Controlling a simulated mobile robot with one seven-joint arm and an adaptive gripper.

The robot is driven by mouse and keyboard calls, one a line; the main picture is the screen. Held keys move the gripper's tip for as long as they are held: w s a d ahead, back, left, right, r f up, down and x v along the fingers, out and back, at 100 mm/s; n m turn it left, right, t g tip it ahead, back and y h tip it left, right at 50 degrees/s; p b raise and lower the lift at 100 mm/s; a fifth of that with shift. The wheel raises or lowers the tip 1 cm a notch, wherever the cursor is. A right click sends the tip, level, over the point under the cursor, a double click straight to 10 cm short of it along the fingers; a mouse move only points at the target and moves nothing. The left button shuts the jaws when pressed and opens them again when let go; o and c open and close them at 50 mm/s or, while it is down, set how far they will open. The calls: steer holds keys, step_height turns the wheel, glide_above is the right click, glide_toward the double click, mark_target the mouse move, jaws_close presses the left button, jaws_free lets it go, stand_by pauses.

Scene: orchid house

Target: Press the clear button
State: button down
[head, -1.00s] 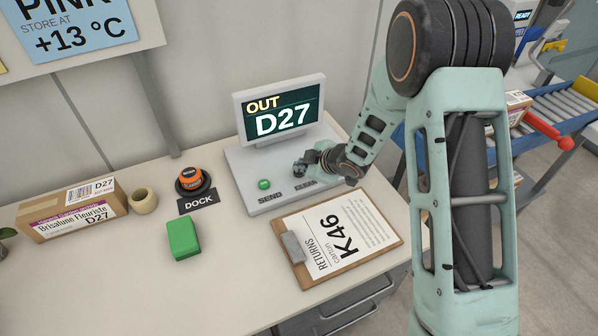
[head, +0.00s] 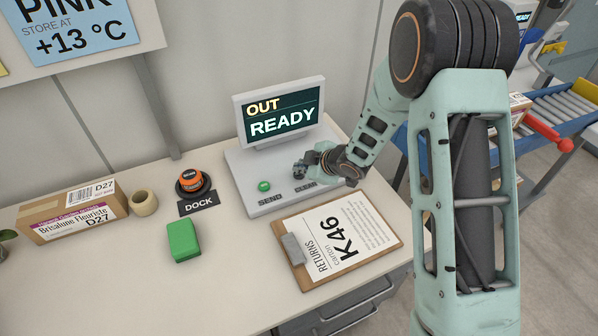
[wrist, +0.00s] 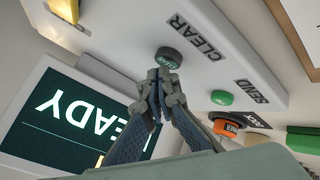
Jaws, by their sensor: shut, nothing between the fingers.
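The console (head: 240,181) stands on the bench, and its screen (head: 282,115) reads OUT READY. The dark clear button (wrist: 168,57) shows in the wrist view beside the CLEAR label (wrist: 193,36). In the head view my gripper hides most of it. My gripper (head: 301,169) is shut and empty, its tips at the clear button; in the wrist view the fingertips (wrist: 157,80) overlap the button's near edge. I cannot tell whether they touch it. The green send button (head: 264,186) is to the left of my gripper, above the SEND label.
A clipboard (head: 380,253) reading K46 lies in front of the console. To the left are an orange dock button (head: 190,178), a green block (head: 183,240), a tape roll (head: 144,202) and a D27 carton (head: 75,221). A roller conveyor (head: 560,105) stands at the right.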

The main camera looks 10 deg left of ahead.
mark_target(300, 175)
steer(key=shift+r, duration=0.4)
step_height(300, 175, up, 5)
steer(key=p, duration=0.4)
stand_by(0.8)
